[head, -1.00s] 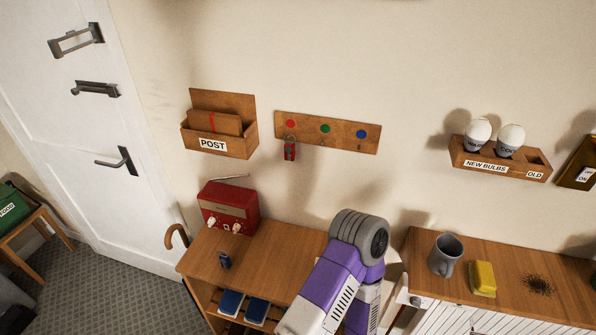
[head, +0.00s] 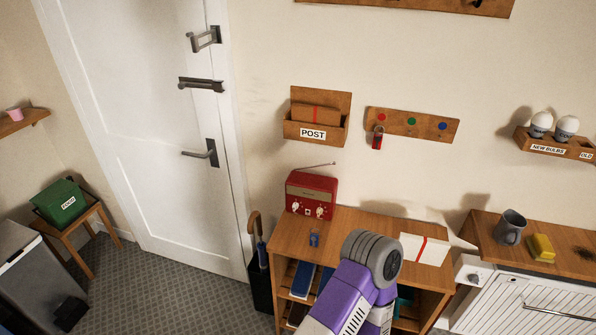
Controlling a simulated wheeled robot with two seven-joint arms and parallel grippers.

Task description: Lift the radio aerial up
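The red radio (head: 311,194) stands on the left end of the wooden cabinet top, against the wall. It has two pale knobs low on its front. Its thin aerial (head: 320,165) lies almost flat just above the top of the radio, its right end slightly higher. A purple and grey link of one of my arms (head: 355,290) rises from the bottom, in front of the cabinet and to the right of the radio. No gripper or fingertip shows in the head view.
A small blue object (head: 314,239) sits in front of the radio. A white parcel with a red band (head: 425,249) lies farther right on the cabinet (head: 350,222). The post box (head: 335,133) hangs above the radio. An umbrella stand (head: 260,288) is left of the cabinet.

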